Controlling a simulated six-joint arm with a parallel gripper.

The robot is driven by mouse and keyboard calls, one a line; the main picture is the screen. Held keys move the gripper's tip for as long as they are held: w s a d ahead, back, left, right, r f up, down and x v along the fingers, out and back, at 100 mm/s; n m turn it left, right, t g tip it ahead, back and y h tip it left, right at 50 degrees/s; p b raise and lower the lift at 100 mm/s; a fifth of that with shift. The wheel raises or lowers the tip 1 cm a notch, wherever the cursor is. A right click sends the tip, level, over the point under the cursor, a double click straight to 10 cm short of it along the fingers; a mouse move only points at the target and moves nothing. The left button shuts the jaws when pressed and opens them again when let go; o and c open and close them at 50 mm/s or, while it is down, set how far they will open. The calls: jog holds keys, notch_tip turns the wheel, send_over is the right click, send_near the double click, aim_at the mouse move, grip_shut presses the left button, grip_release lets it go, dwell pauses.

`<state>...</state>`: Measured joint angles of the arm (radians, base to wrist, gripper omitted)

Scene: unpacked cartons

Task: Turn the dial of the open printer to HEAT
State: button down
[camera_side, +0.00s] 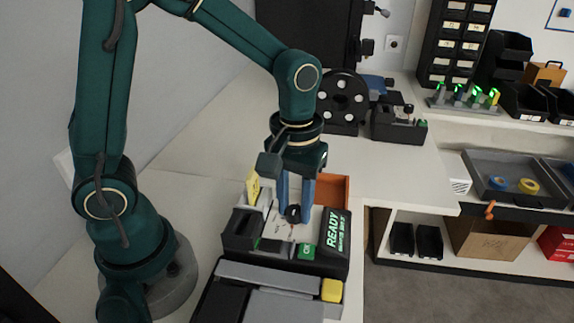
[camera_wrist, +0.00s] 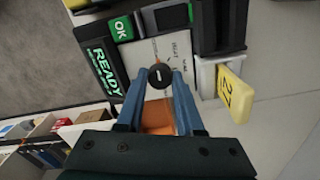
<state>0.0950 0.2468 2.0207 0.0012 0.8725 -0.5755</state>
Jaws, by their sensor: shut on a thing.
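The open printer (camera_side: 237,232) stands on the bench in front of my arm. Its screen (camera_side: 337,232) reads READY in green, with smaller text below, and a green OK button (camera_wrist: 122,28) sits beside it. The dial (camera_wrist: 160,76) is a round black knob with a short white mark, on a pale panel (camera_wrist: 143,53). Small lettering and an orange mark lie around the knob; I cannot read which setting the mark points at. My gripper (camera_wrist: 162,80) has its two blue fingers closed on either side of the dial. In the side view the dial (camera_side: 293,213) is partly hidden between the fingertips.
A yellow tag (camera_wrist: 233,95) marked 27 stands up at the printer's edge, close to my gripper. An orange bin (camera_side: 333,188) lies just behind. A grey and black unit (camera_side: 268,275) with a yellow block (camera_side: 331,290) is in front.

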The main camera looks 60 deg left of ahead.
aim_at(294, 209)
jog(key=m, duration=0.4)
jog(key=shift+m, duration=2.1)
jog(key=c, duration=0.5)
grip_release()
jog(key=shift+c, duration=0.2)
jog(key=shift+r, duration=0.1)
jog(key=shift+r, duration=2.5)
